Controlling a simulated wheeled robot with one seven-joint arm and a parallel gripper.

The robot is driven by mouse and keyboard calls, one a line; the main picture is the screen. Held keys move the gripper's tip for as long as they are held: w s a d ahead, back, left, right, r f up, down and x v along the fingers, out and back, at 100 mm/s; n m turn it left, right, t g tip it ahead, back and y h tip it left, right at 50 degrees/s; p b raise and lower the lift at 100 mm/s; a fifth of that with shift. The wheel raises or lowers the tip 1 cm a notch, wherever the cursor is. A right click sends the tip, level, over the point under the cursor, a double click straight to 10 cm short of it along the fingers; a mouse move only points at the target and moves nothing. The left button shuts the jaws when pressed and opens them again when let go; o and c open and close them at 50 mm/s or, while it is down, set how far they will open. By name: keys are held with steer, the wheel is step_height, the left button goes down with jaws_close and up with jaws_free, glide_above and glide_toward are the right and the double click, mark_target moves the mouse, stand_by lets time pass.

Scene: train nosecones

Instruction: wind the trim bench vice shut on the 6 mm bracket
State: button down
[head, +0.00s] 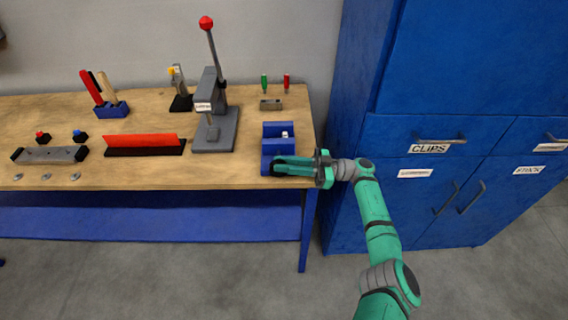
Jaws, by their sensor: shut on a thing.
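The blue bench vice (279,128) stands at the right end of the wooden bench. A small pale piece (285,134) shows between its jaws; it looks like the bracket, but its thickness is too small to read. My green gripper (278,165) reaches in from the right, level, at the front end of the vice. Its fingers are shut on a dark part there, which looks like the vice handle. The fingers hide most of this handle. I cannot tell whether the vice jaws touch the pale piece.
A grey lever press (215,130) with a red knob stands left of the vice. A small grey block (271,104) and green and red handled tools are behind it. A red bar (140,141) lies further left. Blue cabinets (440,195) stand close on the right.

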steer(key=shift+d+y, duration=0.1)
steer(key=shift+y, duration=0.2)
steer(key=c, duration=1.6)
jaws_free()
steer(key=shift+c, duration=0.2)
steer(key=shift+v, duration=3.75)
